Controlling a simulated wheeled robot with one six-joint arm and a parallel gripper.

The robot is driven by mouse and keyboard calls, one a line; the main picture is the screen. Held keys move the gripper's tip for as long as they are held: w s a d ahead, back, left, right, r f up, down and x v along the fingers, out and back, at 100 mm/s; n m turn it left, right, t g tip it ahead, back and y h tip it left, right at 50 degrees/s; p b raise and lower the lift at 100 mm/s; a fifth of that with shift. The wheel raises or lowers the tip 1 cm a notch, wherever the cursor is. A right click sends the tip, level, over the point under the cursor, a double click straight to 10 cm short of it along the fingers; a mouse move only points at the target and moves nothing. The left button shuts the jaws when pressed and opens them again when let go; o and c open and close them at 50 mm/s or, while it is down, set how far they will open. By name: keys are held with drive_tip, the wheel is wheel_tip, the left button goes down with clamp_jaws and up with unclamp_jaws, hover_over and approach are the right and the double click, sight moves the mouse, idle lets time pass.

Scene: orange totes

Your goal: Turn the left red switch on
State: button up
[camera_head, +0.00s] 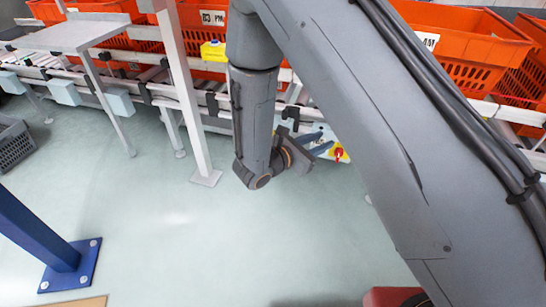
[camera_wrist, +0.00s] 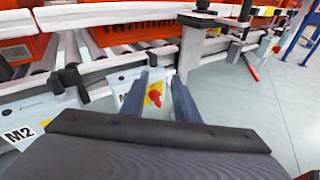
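A red switch (camera_wrist: 155,96) on a yellow plate sits on a pale panel of the conveyor frame in the wrist view. A red switch on yellow also shows in the head view (camera_head: 338,154), just right of my fingertips. My gripper (camera_wrist: 160,88) is open, with one finger on each side of the switch in the picture. No contact with the switch is visible. In the head view my gripper (camera_head: 322,142) points at the panel, and my arm hides part of the panel. I cannot tell the exact gap between fingertips and switch.
Orange totes (camera_head: 455,25) stand on the conveyor behind the panel. An "M2" label (camera_wrist: 18,134) is on the frame at left. A white post (camera_head: 188,110), a blue post (camera_head: 45,240) and a grey crate (camera_head: 14,142) stand at left. The green floor between is clear.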

drive_tip(key=w+a+f+n+t+y+b, duration=0.3)
drive_tip(key=a+f+n+y, duration=0.1)
drive_tip(key=a+f, duration=0.35)
drive_tip(key=w+a+f+n+t+y+b, duration=0.2)
drive_tip(key=a+f+n+t+y+b, duration=0.15)
drive_tip(key=a+f, duration=0.4)
drive_tip(key=w+r+b, duration=0.2)
drive_tip(key=w+b, duration=0.1)
drive_tip(key=w, duration=0.4)
drive_tip(key=shift+h, duration=0.25)
clamp_jaws()
